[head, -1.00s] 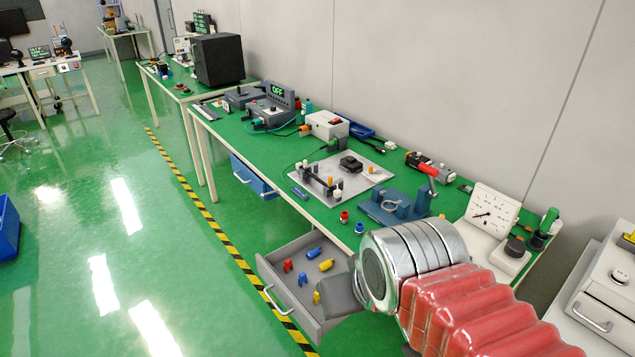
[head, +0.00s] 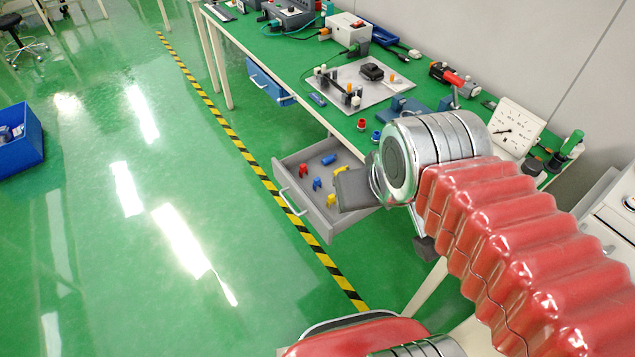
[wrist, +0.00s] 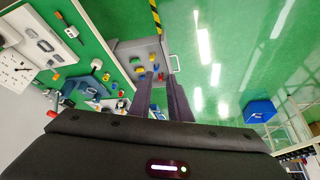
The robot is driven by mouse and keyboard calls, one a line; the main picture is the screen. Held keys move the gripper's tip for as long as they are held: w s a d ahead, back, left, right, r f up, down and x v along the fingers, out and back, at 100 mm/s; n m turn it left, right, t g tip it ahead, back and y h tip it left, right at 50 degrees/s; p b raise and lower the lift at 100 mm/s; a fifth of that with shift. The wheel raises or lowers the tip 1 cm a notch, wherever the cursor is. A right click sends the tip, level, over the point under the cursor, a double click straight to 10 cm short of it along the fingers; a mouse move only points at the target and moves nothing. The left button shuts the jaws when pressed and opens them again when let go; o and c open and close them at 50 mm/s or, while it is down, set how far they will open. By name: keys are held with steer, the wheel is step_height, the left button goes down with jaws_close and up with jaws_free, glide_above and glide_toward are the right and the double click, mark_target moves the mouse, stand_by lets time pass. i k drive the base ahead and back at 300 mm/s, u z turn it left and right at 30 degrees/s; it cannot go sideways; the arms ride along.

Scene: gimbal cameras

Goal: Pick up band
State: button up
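I cannot single out a band in these frames. An open grey drawer (head: 310,222) under the green bench holds several small red, blue and yellow clip-like pieces, such as a red piece (head: 317,183), a blue piece (head: 329,160) and a yellow piece (head: 340,170). In the wrist view the drawer (wrist: 128,46) and its pieces lie just beyond the fingertips.
The green bench (head: 290,48) carries a metal plate (head: 345,92) with small fixtures, a white dial meter (head: 515,128) and tools. A second, blue drawer (head: 268,84) is partly open farther back. A blue bin (head: 18,148) stands on the floor at left. The floor beside the drawer is clear.

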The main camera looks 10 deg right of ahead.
mark_target(316, 181)
steer(key=u, duration=0.35)
steer(key=k, duration=0.95)
steer(key=u, duration=0.65)
steer(key=k, duration=0.4)
steer(key=u, duration=0.35)
steer(key=i, duration=1.85)
steer(key=z, duration=0.45)
steer(key=i, duration=0.6)
steer(key=z, duration=0.95)
steer(key=i, duration=0.5)
steer(key=z, duration=0.3)
